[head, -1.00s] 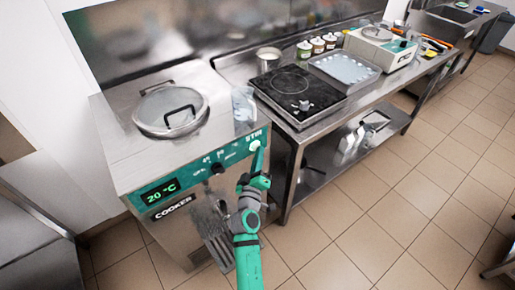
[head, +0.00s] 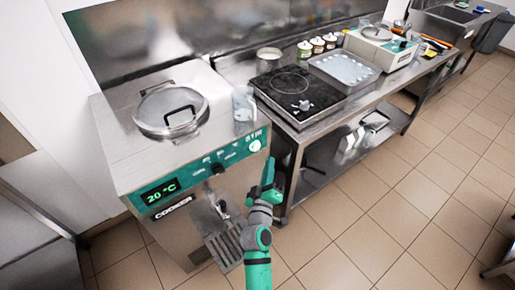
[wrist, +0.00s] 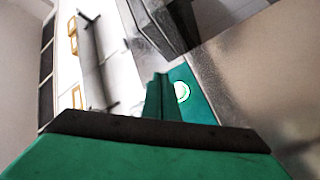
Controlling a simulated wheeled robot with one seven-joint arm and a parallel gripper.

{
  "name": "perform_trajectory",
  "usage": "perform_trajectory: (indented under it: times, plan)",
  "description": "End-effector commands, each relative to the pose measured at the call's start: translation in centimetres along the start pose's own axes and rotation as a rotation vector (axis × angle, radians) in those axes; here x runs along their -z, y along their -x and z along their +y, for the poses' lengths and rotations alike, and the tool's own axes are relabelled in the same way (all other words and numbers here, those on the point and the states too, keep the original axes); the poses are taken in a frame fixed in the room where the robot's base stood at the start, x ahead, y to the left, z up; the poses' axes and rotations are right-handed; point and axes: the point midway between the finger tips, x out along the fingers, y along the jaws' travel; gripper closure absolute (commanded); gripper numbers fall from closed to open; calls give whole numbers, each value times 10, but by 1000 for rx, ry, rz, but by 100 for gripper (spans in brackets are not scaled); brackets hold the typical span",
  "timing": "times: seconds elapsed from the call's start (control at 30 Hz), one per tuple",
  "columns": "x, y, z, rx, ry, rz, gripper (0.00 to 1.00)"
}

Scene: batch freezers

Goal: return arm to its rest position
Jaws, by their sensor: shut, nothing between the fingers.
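My green arm rises from the bottom of the head view. My gripper (head: 268,172) is in front of the right end of the cooker (head: 150,160), below and to the right of its round white button (head: 255,146). In the wrist view my gripper (wrist: 162,82) is shut and empty, its fingers together. The white button (wrist: 182,91) shows just right of the fingertips there, on the green panel. I see a gap between gripper and button in the head view.
The cooker has a lidded top (head: 171,108), a display reading 20 °C and a spout over a grate (head: 226,243). To the right a steel table holds a black hob (head: 299,94) and a tray (head: 344,71). The tiled floor (head: 380,220) in front is clear.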

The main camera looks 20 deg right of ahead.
Motion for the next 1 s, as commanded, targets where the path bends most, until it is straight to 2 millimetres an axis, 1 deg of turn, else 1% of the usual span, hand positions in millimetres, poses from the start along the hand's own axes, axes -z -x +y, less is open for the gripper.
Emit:
perform_trajectory:
  times: [0.3, 0.37, 0.47, 0.57, 0.6, 0.67, 0.7, 0.87, 0.9, 0.97, 1.0]
  plan:
    - [-1, 1, -1, 2, -1, 0, 100]
    - [-2, 6, -4, 10, -4, 2, 100]
    - [-9, 25, -16, 42, -21, 9, 100]
    - [-17, 57, -31, 92, -53, 23, 100]
    - [-21, 73, -38, 116, -71, 28, 100]
    - [-25, 96, -47, 151, -100, 36, 100]
    - [-27, 112, -52, 174, -119, 41, 100]
    - [-35, 175, -67, 260, -201, 52, 100]
    - [-36, 190, -69, 280, -223, 55, 100]
    - [-37, 214, -72, 311, -257, 54, 100]
    - [-38, 229, -72, 329, -281, 54, 100]
